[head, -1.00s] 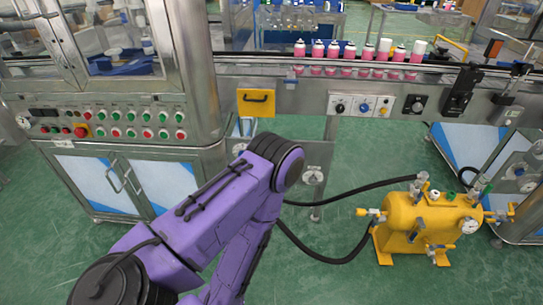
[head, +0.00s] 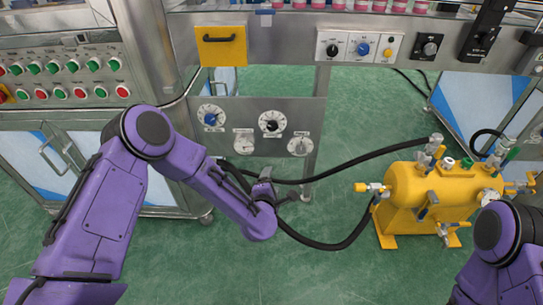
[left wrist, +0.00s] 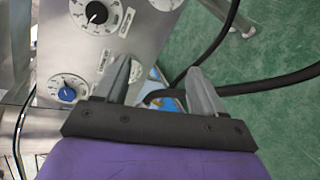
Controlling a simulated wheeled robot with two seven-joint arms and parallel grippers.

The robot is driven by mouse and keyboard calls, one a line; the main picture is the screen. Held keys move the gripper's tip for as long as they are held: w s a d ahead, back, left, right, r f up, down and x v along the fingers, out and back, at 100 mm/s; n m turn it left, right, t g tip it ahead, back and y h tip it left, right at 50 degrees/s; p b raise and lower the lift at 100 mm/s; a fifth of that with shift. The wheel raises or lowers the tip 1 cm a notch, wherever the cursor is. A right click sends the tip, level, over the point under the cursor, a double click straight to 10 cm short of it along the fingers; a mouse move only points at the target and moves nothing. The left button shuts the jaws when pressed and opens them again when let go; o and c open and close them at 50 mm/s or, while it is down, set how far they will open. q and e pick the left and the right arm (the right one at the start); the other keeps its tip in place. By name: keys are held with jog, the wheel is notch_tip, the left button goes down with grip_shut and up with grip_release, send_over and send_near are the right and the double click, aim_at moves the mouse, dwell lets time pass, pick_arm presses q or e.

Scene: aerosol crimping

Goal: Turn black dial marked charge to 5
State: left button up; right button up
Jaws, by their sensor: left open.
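A steel panel holds a black dial (head: 272,122) with a round white scale, its label too small to read. A dial with a blue knob (head: 211,117) is left of it. In the left wrist view, the black dial (left wrist: 96,12) is at the top left and the blue knob (left wrist: 67,94) lower left. My left gripper (left wrist: 160,80) is open and empty, apart from the dials; in the head view it is partly hidden by its own wrist, below the panel. My right arm shows at the lower right, its gripper out of view.
Above are a yellow handled plate (head: 221,45) and another panel of small knobs (head: 362,48). A yellow tank (head: 440,195) with black hoses (head: 345,170) stands at right. Green floor lies open below.

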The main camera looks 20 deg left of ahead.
aim_at(273, 127)
pick_arm(q)
jog(key=w+a+r+n+t+y+b, duration=0.1)
jog(key=w+r+n+b, duration=0.1)
jog(key=w, duration=0.4)
jog(key=w+a+r+n+t+y+b, duration=0.1)
jog(key=w+a+r+n, duration=0.1)
jog(key=w, duration=0.4)
jog(key=w+a+r+n+t+y+b, duration=0.1)
jog(key=w+a+r+n+b, duration=0.1)
jog(key=w+n, duration=0.2)
jog(key=shift+w+a+r+b, duration=0.1)
jog(key=shift+w+r+b, duration=0.05)
jog(key=shift+w, duration=0.45)
jog(key=shift+w+r+b, duration=0.15)
jog(key=shift+w, duration=0.45)
pick_arm(e)
notch_tip(273, 127, down, 9)
jog(key=shift+r, duration=0.1)
pick_arm(q)
jog(key=c, duration=1.1)
jog(key=shift+o, duration=0.2)
